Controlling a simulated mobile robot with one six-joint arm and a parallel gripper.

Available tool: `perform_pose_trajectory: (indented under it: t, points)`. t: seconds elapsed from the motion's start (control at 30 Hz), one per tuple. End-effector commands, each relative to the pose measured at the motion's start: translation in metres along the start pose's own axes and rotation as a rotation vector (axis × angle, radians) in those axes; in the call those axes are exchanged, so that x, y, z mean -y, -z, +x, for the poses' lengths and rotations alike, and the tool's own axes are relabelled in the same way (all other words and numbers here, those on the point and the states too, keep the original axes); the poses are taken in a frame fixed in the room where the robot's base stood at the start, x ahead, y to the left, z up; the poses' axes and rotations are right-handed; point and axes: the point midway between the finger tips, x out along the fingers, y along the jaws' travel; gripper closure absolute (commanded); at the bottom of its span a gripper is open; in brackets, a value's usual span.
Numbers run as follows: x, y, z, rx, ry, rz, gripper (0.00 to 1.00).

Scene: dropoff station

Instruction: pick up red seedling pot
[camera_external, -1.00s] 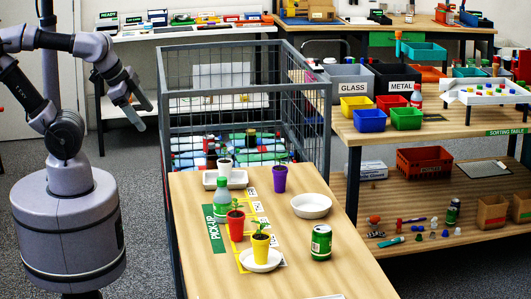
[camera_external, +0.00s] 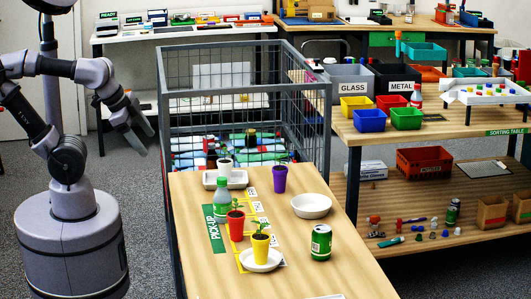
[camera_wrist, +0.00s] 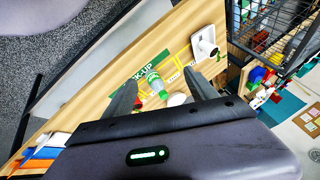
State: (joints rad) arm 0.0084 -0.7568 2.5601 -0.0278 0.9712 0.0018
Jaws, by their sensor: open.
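The red seedling pot (camera_external: 236,228) stands upright on the wooden table with a green seedling in it. A green bottle (camera_external: 221,200) stands just behind and left of it, close to it. A yellow seedling pot (camera_external: 260,248) sits on a white plate to its front right. My gripper (camera_external: 140,138) is left of the table, above the floor, open and empty, well apart from the pot. In the wrist view my gripper's fingers (camera_wrist: 158,98) are spread, with the bottle (camera_wrist: 157,86) seen between them.
A purple pot (camera_external: 280,180), a white pot on a tray (camera_external: 238,182), a white bowl (camera_external: 311,206) and a green can (camera_external: 321,243) share the table (camera_external: 200,278). A tall wire cage (camera_external: 325,130) stands behind it. The table's front is mostly clear.

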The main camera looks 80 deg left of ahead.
Motion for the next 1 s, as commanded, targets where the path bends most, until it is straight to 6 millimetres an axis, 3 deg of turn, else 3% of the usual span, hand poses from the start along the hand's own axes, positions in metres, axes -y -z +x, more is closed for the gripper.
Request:
perform_pose_trajectory:
  t: [0.33,0.47,0.6,0.7,0.83,1.0]
  points:
    - [0.000,0.001,0.000,0.001,-0.003,0.002,0.30]
    - [-0.010,0.039,0.007,0.023,-0.122,0.082,0.30]
    - [-0.033,0.115,0.042,0.013,-0.339,0.216,0.30]
    - [-0.046,0.153,0.076,-0.015,-0.439,0.274,0.30]
    - [-0.057,0.175,0.110,-0.040,-0.496,0.308,0.30]
    - [-0.077,0.175,0.149,-0.046,-0.507,0.318,0.30]
